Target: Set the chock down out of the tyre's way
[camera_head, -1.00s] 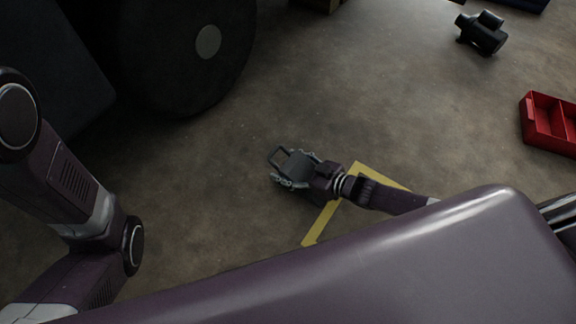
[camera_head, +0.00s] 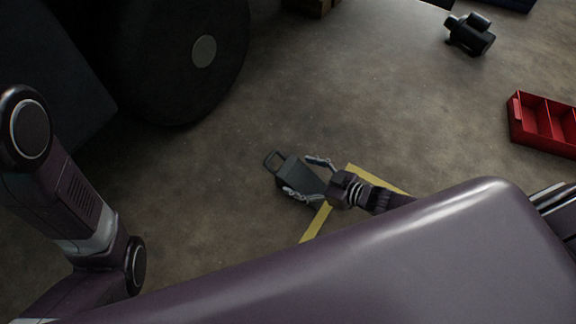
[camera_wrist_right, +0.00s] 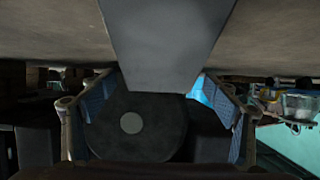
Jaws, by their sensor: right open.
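The chock (camera_head: 297,177), a dark grey wedge with a loop handle, sits on the concrete floor, its handle end toward the upper left. Its near end is beside the yellow floor marking (camera_head: 314,224). My right gripper (camera_head: 308,178) is open, one finger on each side of the chock. In the right wrist view the chock (camera_wrist_right: 168,45) is a grey slab at the top, between and beyond the spread blue-padded fingers (camera_wrist_right: 158,98). The black tyre (camera_head: 165,65) stands at upper left, with bare floor between it and the chock. My left gripper is out of frame.
A red divided bin (camera_head: 543,122) lies at the right. A dark green motor-like part (camera_head: 469,34) lies at the upper right. The floor (camera_head: 350,95) between the tyre and these is clear. My own body hides the lower part of the head view.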

